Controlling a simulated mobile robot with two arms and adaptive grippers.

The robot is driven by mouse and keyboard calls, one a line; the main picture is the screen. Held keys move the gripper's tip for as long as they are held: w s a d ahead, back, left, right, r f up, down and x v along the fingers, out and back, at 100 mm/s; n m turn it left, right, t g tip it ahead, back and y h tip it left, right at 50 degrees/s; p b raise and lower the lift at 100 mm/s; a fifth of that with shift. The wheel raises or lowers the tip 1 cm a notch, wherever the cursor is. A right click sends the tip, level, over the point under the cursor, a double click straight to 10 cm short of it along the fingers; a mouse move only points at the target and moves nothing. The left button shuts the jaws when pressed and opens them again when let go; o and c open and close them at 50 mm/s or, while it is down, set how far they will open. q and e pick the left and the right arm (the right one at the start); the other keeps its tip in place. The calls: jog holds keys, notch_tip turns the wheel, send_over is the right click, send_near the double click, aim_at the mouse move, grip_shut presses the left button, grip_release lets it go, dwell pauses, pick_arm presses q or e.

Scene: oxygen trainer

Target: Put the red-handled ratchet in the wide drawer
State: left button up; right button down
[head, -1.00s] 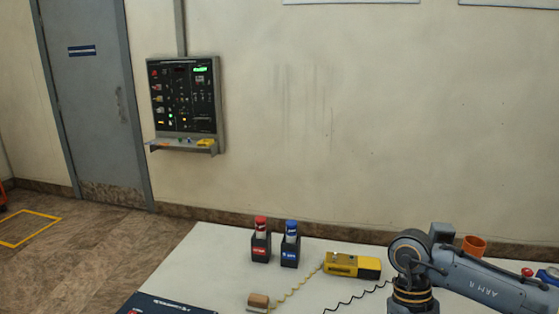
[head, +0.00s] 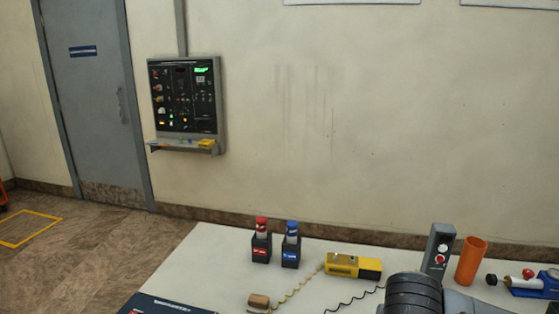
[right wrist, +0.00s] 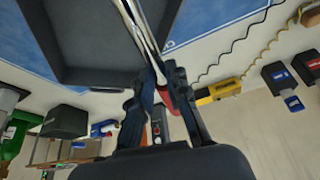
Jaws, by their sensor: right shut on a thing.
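My right gripper (right wrist: 157,80) is shut on the red-handled ratchet in the right wrist view. The ratchet's red handle (right wrist: 164,95) shows between the fingers, and its shiny metal shank (right wrist: 146,38) runs up out of the top of the picture, so its far end is out of sight. A dark grey open compartment (right wrist: 62,74), apparently the wide drawer, lies beside and behind the ratchet; its inside looks empty where it shows. The ratchet overlaps its right wall, and I cannot tell the height between them. My left gripper is in neither view.
In the head view, a white table (head: 215,255) carries a red bottle (head: 261,240) and a blue bottle (head: 291,243) in black holders, a yellow device (head: 352,265) with a coiled cord, a grey switch box (head: 438,250) and an orange cup (head: 471,261). A blue mat (right wrist: 215,20) adjoins the compartment.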

jog(key=n, duration=0.1)
jog(key=n+y, duration=0.1)
jog(key=n, duration=0.1)
jog(key=a+r+n+y, duration=0.1)
jog(key=n, duration=0.1)
jog(key=shift+w, duration=0.25)
